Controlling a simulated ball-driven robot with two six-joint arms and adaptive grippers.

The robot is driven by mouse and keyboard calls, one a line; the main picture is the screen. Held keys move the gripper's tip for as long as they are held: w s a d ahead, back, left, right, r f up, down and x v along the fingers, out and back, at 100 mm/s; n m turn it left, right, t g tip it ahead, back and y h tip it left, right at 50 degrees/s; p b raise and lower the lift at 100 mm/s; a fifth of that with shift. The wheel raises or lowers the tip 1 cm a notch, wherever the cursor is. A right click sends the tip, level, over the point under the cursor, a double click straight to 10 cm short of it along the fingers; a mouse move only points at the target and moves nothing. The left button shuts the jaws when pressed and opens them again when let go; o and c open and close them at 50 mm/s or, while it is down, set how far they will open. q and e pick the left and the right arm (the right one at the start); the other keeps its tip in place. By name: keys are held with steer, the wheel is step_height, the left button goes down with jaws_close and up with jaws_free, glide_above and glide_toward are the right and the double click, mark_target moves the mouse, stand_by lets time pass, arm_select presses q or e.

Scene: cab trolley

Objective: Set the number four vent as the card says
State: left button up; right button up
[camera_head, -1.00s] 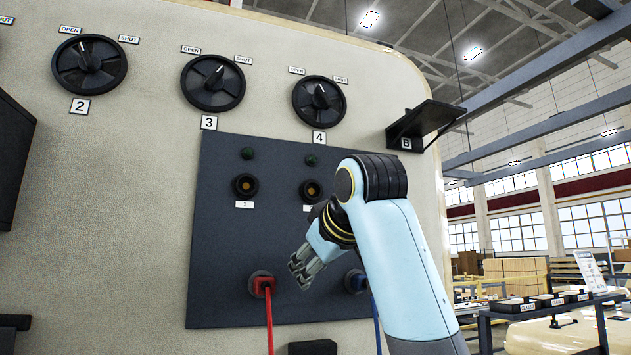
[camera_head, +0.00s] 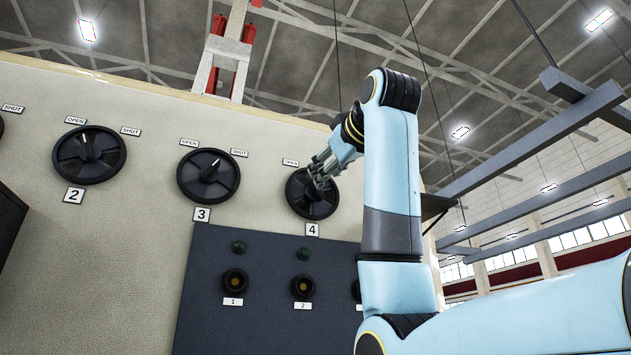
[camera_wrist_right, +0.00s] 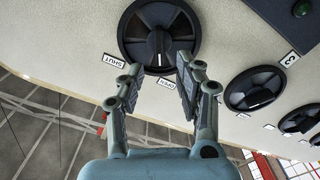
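The number four vent (camera_head: 300,207) is a round black dial on the cream wall, above its "4" plate. In the head view my right gripper (camera_head: 318,172) is in front of its upper part and hides its pointer. In the right wrist view the vent (camera_wrist_right: 138,28) has a grey pointer with a white tip, aimed down nearer the OPEN label (camera_wrist_right: 165,82) than the SHUT label (camera_wrist_right: 113,61). My right gripper there (camera_wrist_right: 160,68) is open, fingers on either side of the pointer's line at the dial's edge. Contact is unclear. I cannot make out the card. My left gripper is not in view.
Vent 2 (camera_head: 89,170) points to OPEN and vent 3 (camera_head: 190,185) towards SHUT. A dark socket panel (camera_head: 262,320) lies below. A small black shelf (camera_head: 437,204) is partly behind my right arm.

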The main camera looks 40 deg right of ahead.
mark_target(316, 191)
steer(key=p+x, duration=0.2)
steer(key=x, duration=0.5)
steer(key=shift+p, duration=0.3)
steer(key=shift+c, duration=0.2)
jaws_close()
